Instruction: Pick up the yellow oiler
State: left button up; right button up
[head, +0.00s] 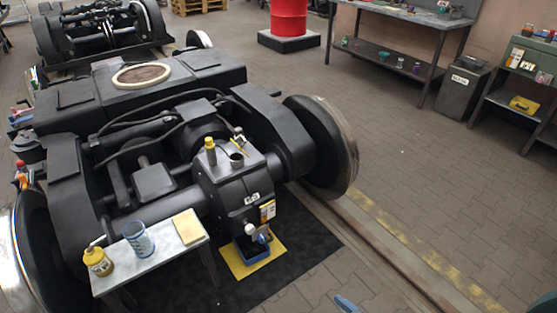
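The yellow oiler (98,262) stands upright on the left end of a small light-topped bench (165,252) at the lower left. It has a yellow body with a pale label, a dark band and a light spout or handle on top. A yellow sponge-like block (187,227) lies at the bench's right end. Nothing is seen touching the oiler except the bench top.
The black bogie (190,90) fills the space behind the bench, with a wheel (325,150) at right. A yellow-topped cylinder (210,152) stands on its gear case. A blue tray (251,250) sits on a yellow mat on the floor. The paved floor at right is mostly clear.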

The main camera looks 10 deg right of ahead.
aim_at(96, 259)
jog(key=u, duration=1.25)
jog(key=i+l, duration=0.1)
jog(key=l, duration=0.7)
jog(key=i+l, duration=0.1)
jog(key=l, duration=0.65)
jog(key=i+l+u, duration=0.1)
jog(key=l, duration=0.7)
jog(key=i, duration=0.95)
